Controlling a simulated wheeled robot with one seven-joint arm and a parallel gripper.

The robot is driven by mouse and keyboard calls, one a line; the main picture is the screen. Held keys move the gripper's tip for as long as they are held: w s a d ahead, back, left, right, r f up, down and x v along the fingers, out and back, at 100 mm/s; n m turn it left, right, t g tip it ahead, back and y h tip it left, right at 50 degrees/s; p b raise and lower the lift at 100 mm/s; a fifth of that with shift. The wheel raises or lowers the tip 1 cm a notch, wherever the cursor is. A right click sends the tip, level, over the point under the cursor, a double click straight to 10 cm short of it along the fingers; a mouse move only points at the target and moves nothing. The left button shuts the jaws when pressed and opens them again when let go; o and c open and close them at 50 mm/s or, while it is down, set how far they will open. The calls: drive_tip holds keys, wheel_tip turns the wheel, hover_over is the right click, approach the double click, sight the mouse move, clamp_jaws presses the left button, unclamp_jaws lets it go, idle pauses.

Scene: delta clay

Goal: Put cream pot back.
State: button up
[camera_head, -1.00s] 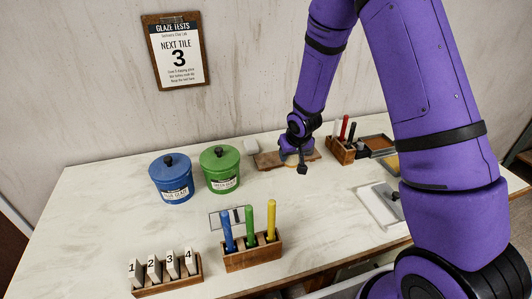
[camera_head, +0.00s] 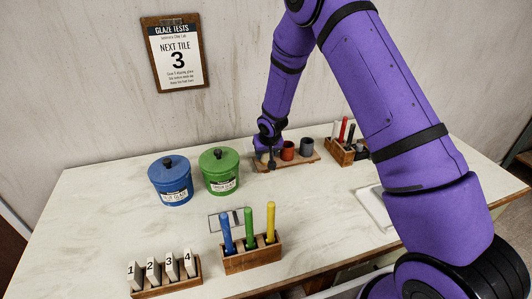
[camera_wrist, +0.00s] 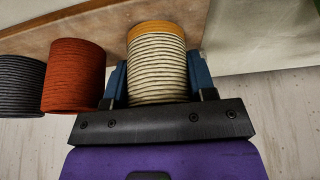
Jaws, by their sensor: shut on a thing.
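The cream pot (camera_wrist: 157,70) is ribbed, with an orange-tan band at its far end in the wrist view. My gripper (camera_wrist: 158,82) is shut on it, with a blue finger on each side. In the head view my gripper (camera_head: 267,157) is at the left end of a low wooden stand (camera_head: 301,162), and it mostly hides the pot. A red-brown pot (camera_wrist: 75,77) and a dark grey pot (camera_wrist: 20,86) stand in a row beside the cream pot. I cannot tell whether the cream pot touches the stand.
A blue lidded jar (camera_head: 171,182) and a green lidded jar (camera_head: 220,172) stand left of the stand. A wooden holder (camera_head: 343,152) with red and black tools is to its right. A rack with coloured sticks (camera_head: 252,257) and numbered tiles (camera_head: 166,275) are in front.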

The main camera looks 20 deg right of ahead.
drive_tip(key=shift+f, duration=0.1)
drive_tip(key=o, duration=0.9)
drive_tip(key=shift+o, duration=0.2)
drive_tip(key=v, duration=1.2)
drive_tip(key=s+d+r, duration=0.3)
drive_tip(key=s+r, duration=0.4)
drive_tip(key=r, duration=0.3)
drive_tip(key=s+d+r, duration=0.2)
drive_tip(key=s+r, duration=0.5)
drive_tip(key=r, duration=0.4)
drive_tip(key=s+d+r, duration=0.1)
drive_tip(key=s+r, duration=0.2)
drive_tip(key=s, duration=0.9)
drive_tip(key=s+d+r, duration=0.1)
drive_tip(key=s+r, duration=0.3)
drive_tip(key=s, duration=0.8)
drive_tip(key=shift+s+r+t, duration=0.15)
drive_tip(key=shift+r+t, duration=0.15)
drive_tip(key=shift+t, duration=0.1)
